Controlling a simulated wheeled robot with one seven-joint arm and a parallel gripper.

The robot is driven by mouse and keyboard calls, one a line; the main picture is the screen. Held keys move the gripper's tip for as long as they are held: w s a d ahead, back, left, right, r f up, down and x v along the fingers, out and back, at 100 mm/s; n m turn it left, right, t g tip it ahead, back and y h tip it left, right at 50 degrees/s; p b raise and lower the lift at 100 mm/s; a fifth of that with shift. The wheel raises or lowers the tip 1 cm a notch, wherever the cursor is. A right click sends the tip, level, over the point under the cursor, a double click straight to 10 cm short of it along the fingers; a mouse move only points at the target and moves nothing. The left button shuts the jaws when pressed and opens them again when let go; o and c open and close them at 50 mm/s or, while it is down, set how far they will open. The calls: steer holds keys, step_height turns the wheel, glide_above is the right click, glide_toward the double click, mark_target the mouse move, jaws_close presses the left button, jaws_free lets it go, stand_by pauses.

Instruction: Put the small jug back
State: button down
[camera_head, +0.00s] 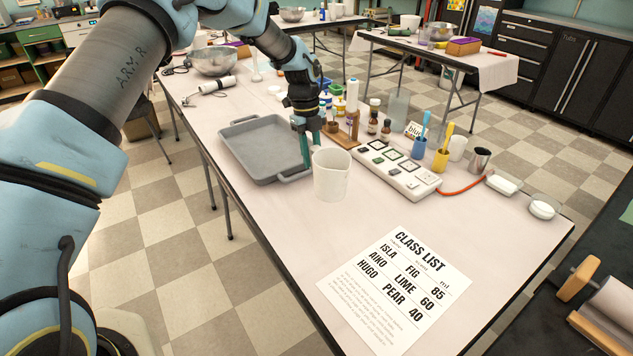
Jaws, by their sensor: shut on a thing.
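The small white jug (332,178) is upright over the near part of the long table (260,215), just right of the grey tray. My gripper (305,158) points down at the jug's left side, its teal fingers shut on the jug there. The fingers hide that side, so I cannot see the grip itself or a handle. I cannot tell whether the jug's base touches the table or hangs slightly above it.
The grey tray (232,135) lies left of my gripper. Behind the jug are small bottles (372,124), a white power strip (398,172) and blue and yellow cups (441,159). A class list sheet (394,285) lies in front. The table between sheet and jug is clear.

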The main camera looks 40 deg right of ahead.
step_height(320, 180, down, 5)
steer(key=shift+f+p, duration=0.2)
steer(key=shift+p, duration=0.75)
steer(key=shift+f, duration=0.4)
steer(key=shift+f, duration=0.2)
steer(key=c, duration=0.6)
jaws_free()
steer(key=shift+r, duration=0.1)
steer(key=shift+c, duration=0.2)
